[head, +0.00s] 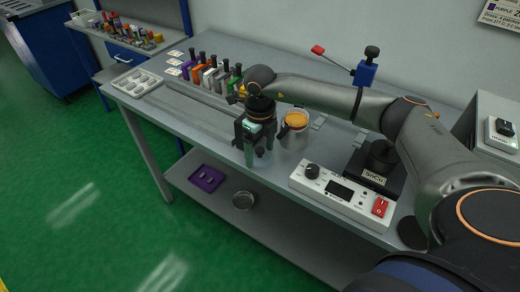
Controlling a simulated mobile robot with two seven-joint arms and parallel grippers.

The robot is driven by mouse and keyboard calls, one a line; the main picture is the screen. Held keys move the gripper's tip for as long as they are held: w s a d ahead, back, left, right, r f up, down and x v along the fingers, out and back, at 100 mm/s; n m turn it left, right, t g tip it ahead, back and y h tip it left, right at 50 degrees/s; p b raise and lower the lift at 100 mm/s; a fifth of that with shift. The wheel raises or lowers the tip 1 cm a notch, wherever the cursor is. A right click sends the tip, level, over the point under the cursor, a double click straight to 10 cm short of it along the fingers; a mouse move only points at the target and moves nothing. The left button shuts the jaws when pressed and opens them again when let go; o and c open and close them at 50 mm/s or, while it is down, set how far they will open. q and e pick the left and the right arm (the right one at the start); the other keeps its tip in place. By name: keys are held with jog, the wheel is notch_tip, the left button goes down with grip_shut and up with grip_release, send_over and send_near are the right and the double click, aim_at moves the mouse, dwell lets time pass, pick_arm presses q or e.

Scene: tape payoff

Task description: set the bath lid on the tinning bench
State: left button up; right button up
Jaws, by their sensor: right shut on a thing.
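My right gripper (255,148) points down just above the tinning bench (215,122), near its front edge. It is shut on a small dark thing, mostly hidden by the fingers, and I cannot tell for certain whether this is the bath lid. To its right stands a metal cup (294,138) with orange contents. The dark bath marked SnCu (372,177) sits farther right on the bench, partly hidden under my right arm. I cannot make out a lid on it. My left gripper is not in view.
A control box (340,197) with a knob, display and red switch stands before the bath. The bench's front-left is clear.

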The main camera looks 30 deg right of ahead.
jog(key=shift+f+b, duration=0.35)
jog(key=shift+f, duration=0.1)
dwell(0.7)
jog(key=o, duration=1)
jog(key=shift+o, duration=0.2)
jog(key=shift+r+p, duration=2.6)
jog(key=shift+r, duration=1)
